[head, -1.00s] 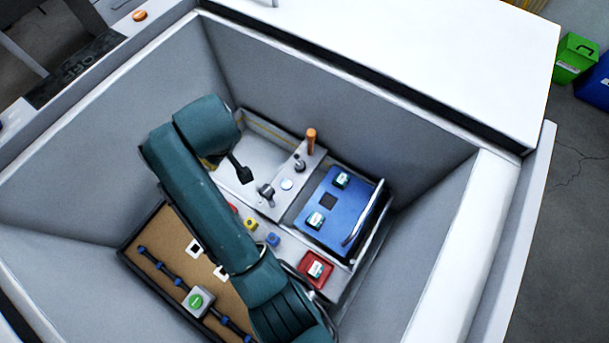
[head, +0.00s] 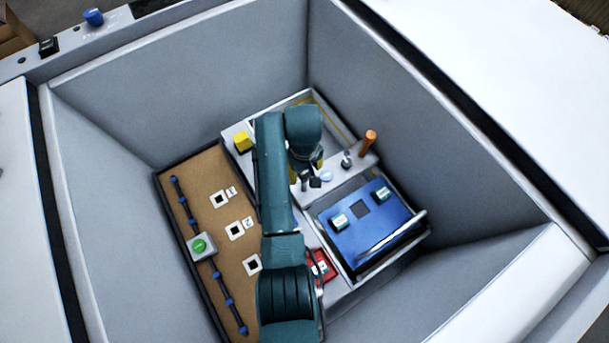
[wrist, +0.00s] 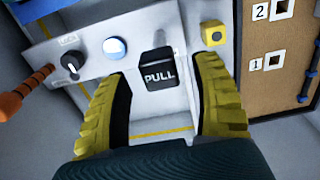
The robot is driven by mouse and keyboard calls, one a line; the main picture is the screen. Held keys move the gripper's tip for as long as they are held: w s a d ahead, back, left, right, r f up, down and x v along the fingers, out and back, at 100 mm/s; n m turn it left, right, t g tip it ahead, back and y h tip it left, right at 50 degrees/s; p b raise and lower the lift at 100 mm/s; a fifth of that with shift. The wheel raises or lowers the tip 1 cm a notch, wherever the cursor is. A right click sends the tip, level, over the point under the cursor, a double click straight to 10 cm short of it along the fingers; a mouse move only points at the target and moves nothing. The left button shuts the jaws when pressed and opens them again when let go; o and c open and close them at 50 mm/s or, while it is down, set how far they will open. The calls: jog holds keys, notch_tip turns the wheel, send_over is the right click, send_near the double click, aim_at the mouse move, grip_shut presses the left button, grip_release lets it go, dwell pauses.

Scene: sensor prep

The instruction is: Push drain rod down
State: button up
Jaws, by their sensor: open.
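A black block marked PULL (wrist: 158,70) stands up from the grey panel (wrist: 190,14) in the wrist view. No label names the drain rod, so I cannot tell for sure which part it is. My gripper (wrist: 165,105) is open, with one yellow finger on each side of the PULL block. I see gaps between block and fingers, but cannot judge height or contact. An orange-handled rod (head: 369,143) stands upright at the far end of the same panel, and also shows at the wrist view's left edge (wrist: 20,97). In the head view, my arm partly hides the gripper (head: 303,172).
A LOCK dial (wrist: 72,64) and a round pale-blue button (wrist: 114,47) sit beside the PULL block. A yellow button (wrist: 213,33) is on the other side. A blue panel with a rail handle (head: 368,218) and a cork board (head: 208,215) flank the area. Tall grey walls surround everything.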

notch_tip(320, 180, down, 2)
jog(key=shift+f, duration=0.1)
